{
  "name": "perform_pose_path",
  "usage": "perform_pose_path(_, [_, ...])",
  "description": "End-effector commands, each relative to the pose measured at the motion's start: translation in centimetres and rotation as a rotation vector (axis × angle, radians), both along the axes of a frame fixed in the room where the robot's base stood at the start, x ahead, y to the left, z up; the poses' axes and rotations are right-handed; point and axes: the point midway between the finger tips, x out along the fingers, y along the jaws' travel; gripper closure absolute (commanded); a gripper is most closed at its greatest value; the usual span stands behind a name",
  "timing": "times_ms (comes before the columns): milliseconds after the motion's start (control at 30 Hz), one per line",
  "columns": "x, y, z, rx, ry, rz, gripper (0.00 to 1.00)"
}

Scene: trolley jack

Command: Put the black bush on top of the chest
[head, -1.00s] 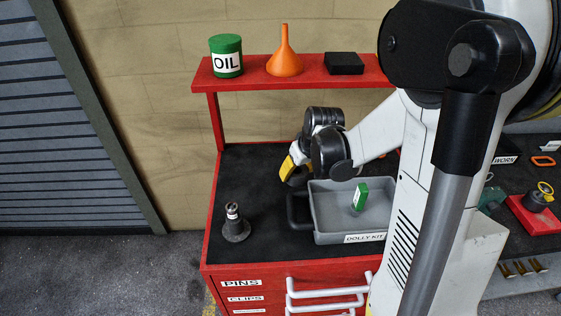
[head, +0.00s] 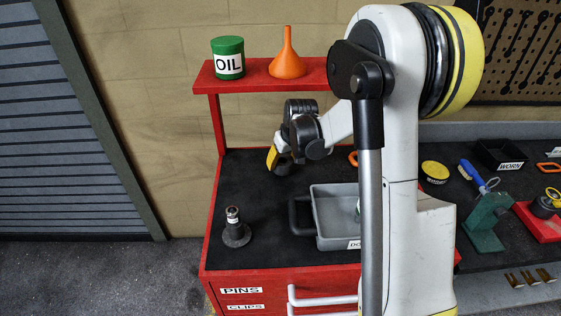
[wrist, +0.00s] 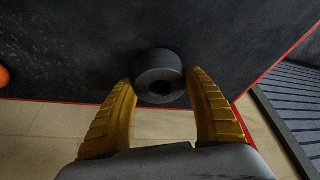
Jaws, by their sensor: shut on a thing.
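My gripper (wrist: 163,88) is shut on the black bush (wrist: 160,72), a short, thick dark ring held between the yellow fingertips. The bush's bore faces the wrist camera. In the head view my gripper (head: 273,158) is over the back left part of the red chest (head: 290,279), which has a black top. The bush (head: 284,169) shows there as a dark shape by the yellow finger. I cannot tell whether it touches the top.
A grey tray (head: 319,229) with a dark handle sits right of centre on the chest. A dark flanged post (head: 234,230) stands front left. A red shelf (head: 250,82) above holds the oil can (head: 228,58) and orange funnel (head: 287,56). The left middle of the top is clear.

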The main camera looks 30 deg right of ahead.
Motion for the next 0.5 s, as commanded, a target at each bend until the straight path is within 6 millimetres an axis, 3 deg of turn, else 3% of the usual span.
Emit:
perform_pose_path(100, [2.2,0.0,-0.1,-0.001,-0.001,0.002,0.82])
perform_pose_path(200, [2.0,0.0,-1.3,0.0,-0.001,0.001,0.82])
perform_pose_path(500, [2.0,0.0,-1.4,0.0,-0.001,0.001,0.82])
